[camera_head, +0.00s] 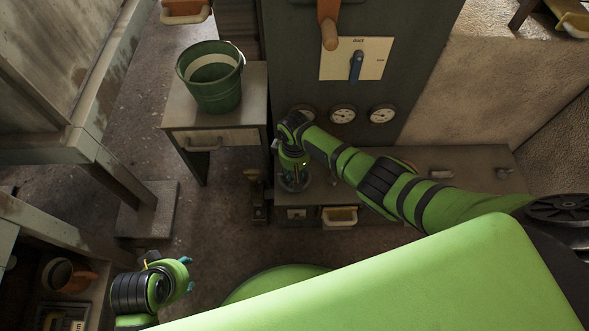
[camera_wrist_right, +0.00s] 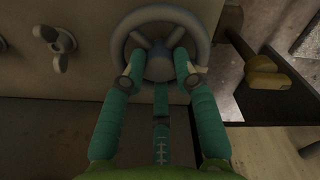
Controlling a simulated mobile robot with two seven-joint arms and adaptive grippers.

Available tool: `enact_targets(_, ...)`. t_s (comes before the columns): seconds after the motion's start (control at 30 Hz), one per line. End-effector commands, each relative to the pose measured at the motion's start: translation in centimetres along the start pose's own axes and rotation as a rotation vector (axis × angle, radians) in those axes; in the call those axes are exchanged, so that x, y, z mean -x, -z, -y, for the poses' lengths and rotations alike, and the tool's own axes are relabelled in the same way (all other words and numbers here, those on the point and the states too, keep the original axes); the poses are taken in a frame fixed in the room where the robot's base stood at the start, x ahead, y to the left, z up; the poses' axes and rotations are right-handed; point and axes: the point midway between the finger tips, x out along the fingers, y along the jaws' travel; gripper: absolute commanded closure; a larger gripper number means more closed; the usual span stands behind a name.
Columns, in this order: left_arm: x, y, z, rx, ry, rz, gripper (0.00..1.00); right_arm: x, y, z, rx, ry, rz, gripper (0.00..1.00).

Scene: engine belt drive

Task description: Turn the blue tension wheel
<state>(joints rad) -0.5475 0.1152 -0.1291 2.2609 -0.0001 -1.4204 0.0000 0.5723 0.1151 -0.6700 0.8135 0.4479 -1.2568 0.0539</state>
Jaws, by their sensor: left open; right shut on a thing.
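A grey-blue spoked wheel (camera_wrist_right: 150,13), which looks like the tension wheel, is mounted on a grey face in the right wrist view. My right gripper (camera_wrist_right: 160,66) has its two teal fingers at the wheel's hub and spokes, one on each side, shut on it. The fingers hide the wheel's lower part. In the head view my right gripper (camera_head: 294,168) points down beside the grey machine cabinet, and a round rim shows partly under it. My left gripper (camera_head: 188,275) is open and empty at the lower left, far from the wheel.
A green bucket (camera_head: 212,80) stands on a small table (camera_head: 180,112) left of the cabinet. The cabinet carries a blue lever (camera_head: 356,66), an orange-handled lever (camera_head: 329,32) and several gauges (camera_head: 342,114). A wing-shaped knob (camera_wrist_right: 55,42) sits left of the wheel.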

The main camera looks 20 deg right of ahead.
Motion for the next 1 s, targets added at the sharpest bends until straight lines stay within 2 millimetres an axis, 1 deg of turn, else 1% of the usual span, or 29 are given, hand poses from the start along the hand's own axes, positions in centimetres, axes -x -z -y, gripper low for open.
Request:
enact_targets(0.27, 0.0, 0.0, 0.0, 0.0, 0.0, 0.0, 0.54, -0.2, -0.2, 0.1, 0.0, 0.001, 0.005, 1.0)
enact_targets(0.3, 0.0, 0.0, 0.0, 0.0, 0.0, 0.0, 0.54, -0.2, -0.2, 0.1, 0.0, 0.001, 0.005, 0.54)
enact_targets(0.33, 0.0, 0.0, 0.0, 0.0, 0.0, 0.0, 0.54, -0.2, -0.2, 0.1, 0.0, 0.001, 0.004, 0.46)
enact_targets(0.63, 0.0, 0.1, 0.0, 0.0, -0.001, -0.001, 0.54, -0.1, -0.1, 0.0, 0.001, 0.001, 0.001, 0.46)
enact_targets(0.77, 0.0, 0.1, 0.0, -0.001, -0.001, -0.002, 0.54, 0.3, 0.0, 0.0, 0.0, 0.001, 0.0, 0.46)
enact_targets(0.87, 0.0, 0.1, 0.0, 0.0, -0.001, -0.002, 0.54, 1.1, 0.1, 0.0, 0.0, 0.001, -0.001, 0.46)
enact_targets(1.0, 0.0, 0.1, 0.0, 0.0, 0.0, -0.002, 0.54, 3.0, 0.0, 0.0, 0.002, 0.0, -0.003, 0.46)
